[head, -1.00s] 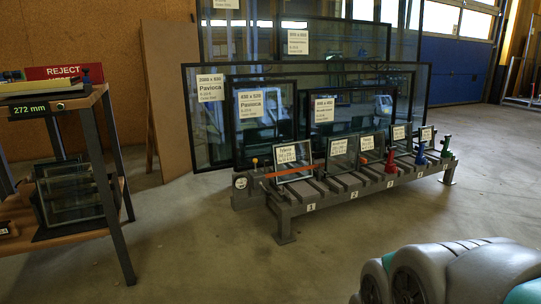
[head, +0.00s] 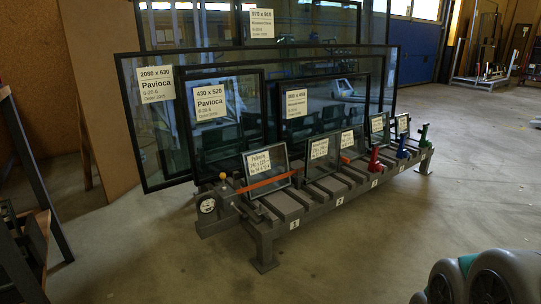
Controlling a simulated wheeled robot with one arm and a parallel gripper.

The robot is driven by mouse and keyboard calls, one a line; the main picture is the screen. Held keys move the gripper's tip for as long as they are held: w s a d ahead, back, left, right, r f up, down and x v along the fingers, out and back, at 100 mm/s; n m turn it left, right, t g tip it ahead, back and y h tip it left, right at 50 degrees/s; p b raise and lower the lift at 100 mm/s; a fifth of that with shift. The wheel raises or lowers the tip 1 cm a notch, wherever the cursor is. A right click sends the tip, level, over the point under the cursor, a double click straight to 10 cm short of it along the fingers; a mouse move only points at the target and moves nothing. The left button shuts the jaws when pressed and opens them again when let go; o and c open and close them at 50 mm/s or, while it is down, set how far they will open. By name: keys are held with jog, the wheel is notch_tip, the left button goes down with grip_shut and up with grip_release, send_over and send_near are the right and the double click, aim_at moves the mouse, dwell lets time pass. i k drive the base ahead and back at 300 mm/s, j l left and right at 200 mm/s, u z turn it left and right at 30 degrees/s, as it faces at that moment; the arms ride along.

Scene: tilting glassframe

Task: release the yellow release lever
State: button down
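A small yellow-orange knob (head: 223,176) stands on a short upright at the left end of a grey slotted rack (head: 266,231). It looks like the top of the yellow release lever; its lower part is too small to make out. A round white gauge (head: 208,205) sits just below and left of it. An orange bar (head: 262,185) runs from near the knob across the front of a small labelled glass pane (head: 266,164).
Red (head: 374,161), blue (head: 402,148) and green (head: 423,135) upright pieces stand along the rack's right part. Large framed panes (head: 160,155) lean behind it. A dark-legged stand (head: 38,200) is at the left edge. The floor (head: 340,250) in front is clear.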

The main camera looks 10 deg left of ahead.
aim_at(222, 176)
jog(key=i+j, duration=0.45)
jog(key=i+j+z, duration=0.1)
jog(key=i+j, duration=0.3)
jog(key=j, duration=0.2)
